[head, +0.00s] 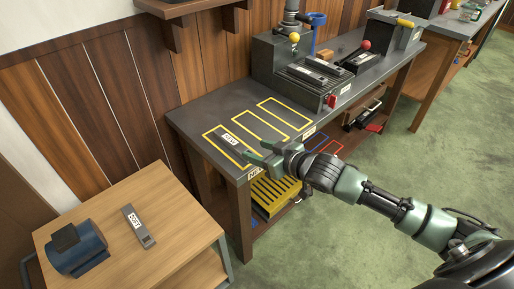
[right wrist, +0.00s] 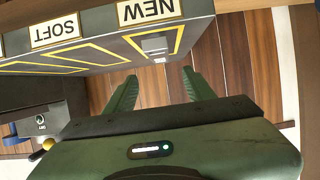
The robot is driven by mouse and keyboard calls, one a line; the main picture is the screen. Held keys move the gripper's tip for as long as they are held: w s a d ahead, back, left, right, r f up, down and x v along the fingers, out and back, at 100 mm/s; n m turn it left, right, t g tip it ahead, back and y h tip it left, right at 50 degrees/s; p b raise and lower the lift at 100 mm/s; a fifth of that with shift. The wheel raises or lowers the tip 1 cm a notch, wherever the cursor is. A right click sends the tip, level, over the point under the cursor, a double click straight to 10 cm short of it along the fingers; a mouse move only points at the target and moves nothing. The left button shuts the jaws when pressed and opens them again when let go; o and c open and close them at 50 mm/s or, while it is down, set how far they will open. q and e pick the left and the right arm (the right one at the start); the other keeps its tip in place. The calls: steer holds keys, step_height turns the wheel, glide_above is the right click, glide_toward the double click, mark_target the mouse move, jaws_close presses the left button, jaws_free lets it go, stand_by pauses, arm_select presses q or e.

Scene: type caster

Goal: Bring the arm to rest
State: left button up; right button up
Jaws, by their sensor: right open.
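My right arm reaches in from the right in the head view. Its green gripper (head: 256,153) is at the front left corner of the grey workbench (head: 190,116). In the right wrist view the gripper (right wrist: 158,88) has its two fingers spread wide with nothing between them. A dark bar with a white label (head: 231,139) lies in the leftmost yellow outline on the bench, just beyond the fingers and apparently apart from them. My left gripper is not in view.
A wooden side table (head: 180,258) at lower left holds a blue motor-like part (head: 77,248) and a grey labelled bar (head: 138,226). A machine with a red knob (head: 331,101) stands farther along the bench. A yellow slotted crate (head: 275,194) sits below. Green floor (head: 345,245) is open at front.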

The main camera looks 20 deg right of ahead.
steer(key=shift+g+h, duration=0.4)
steer(key=shift+g, duration=0.4)
steer(key=s+a+f, duration=0.1)
steer(key=s, duration=0.1)
steer(key=s+a+f, duration=0.1)
steer(key=f, duration=0.1)
steer(key=s+a+f, duration=0.2)
steer(key=shift+s, duration=0.3)
steer(key=s+f+m+g+h, duration=0.15)
steer(key=s+f+g, duration=0.25)
steer(key=s, duration=0.9)
steer(key=s+f+m+g+h, duration=0.1)
steer(key=s+f+g+h, duration=0.2)
steer(key=s, duration=0.9)
steer(key=s+f+g+p, duration=0.2)
steer(key=s+f, duration=0.1)
steer(key=f, duration=2.3)
steer(key=s+d+f+g, duration=0.1)
steer(key=s+d+f, duration=0.2)
steer(key=s+f, duration=1.1)
steer(key=shift+s+d+n+y+p, duration=0.35)
steer(key=shift+s+d+n+p, duration=0.1)
steer(key=shift+s, duration=0.7)
